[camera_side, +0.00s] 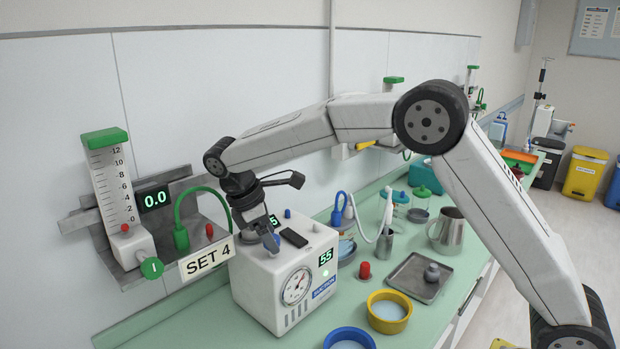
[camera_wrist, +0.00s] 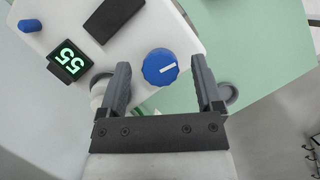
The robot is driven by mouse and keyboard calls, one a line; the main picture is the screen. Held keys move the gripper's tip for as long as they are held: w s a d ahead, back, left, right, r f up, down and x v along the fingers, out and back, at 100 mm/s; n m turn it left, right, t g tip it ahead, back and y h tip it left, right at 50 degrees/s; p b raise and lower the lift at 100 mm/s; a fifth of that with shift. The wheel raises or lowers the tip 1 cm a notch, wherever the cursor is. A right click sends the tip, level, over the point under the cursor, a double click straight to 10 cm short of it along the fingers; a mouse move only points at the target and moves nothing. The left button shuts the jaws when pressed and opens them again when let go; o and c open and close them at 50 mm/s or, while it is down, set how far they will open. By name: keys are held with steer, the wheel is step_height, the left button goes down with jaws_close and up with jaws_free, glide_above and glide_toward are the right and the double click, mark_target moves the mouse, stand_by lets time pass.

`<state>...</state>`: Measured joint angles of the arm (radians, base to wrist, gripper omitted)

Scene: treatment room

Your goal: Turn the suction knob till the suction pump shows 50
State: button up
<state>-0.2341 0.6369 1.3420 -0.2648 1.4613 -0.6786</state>
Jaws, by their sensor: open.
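The suction pump (camera_side: 263,290) is a white box on the green counter, with a dial gauge and a "SUCTION" label on its front. Its green display (camera_side: 326,257) reads 55. A second display on its top also reads 55 in the wrist view (camera_wrist: 69,59). The blue suction knob (camera_wrist: 160,67) with a white pointer line is on the pump's top. My gripper (camera_wrist: 162,85) is open, its two fingers on either side of the knob with gaps between. In the side view my gripper (camera_side: 270,240) is over the pump's top and largely hides the knob.
A flowmeter (camera_side: 116,185) with a 0.0 display and a "SET 4" sign is on the wall at left. A yellow bowl (camera_side: 389,312), a blue bowl (camera_side: 348,339), a red-topped item (camera_side: 365,270), a metal tray (camera_side: 417,278) and a steel jug (camera_side: 451,230) stand right of the pump.

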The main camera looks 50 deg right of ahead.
steer(key=v, duration=0.7)
steer(key=shift+a+r, duration=0.2)
steer(key=shift+r, duration=0.1)
steer(key=shift+w, duration=0.1)
steer(key=shift+d, duration=0.1)
stand_by(2.0)
steer(key=d+m+y, duration=0.1)
steer(key=s+m+t+y, duration=0.1)
steer(key=m, duration=0.1)
steer(key=s+d+m+t+y, duration=0.1)
steer(key=shift+d+r+y, duration=0.25)
steer(key=shift+d+y, duration=0.05)
steer(key=shift+f, duration=0.15)
glide_above(264, 256)
steer(key=s+d, duration=0.1)
steer(key=shift+s+d+f, duration=0.1)
steer(key=shift+d+f, duration=0.05)
steer(key=shift+f, duration=3.6)
steer(key=shift+m, duration=0.3)
jaws_close()
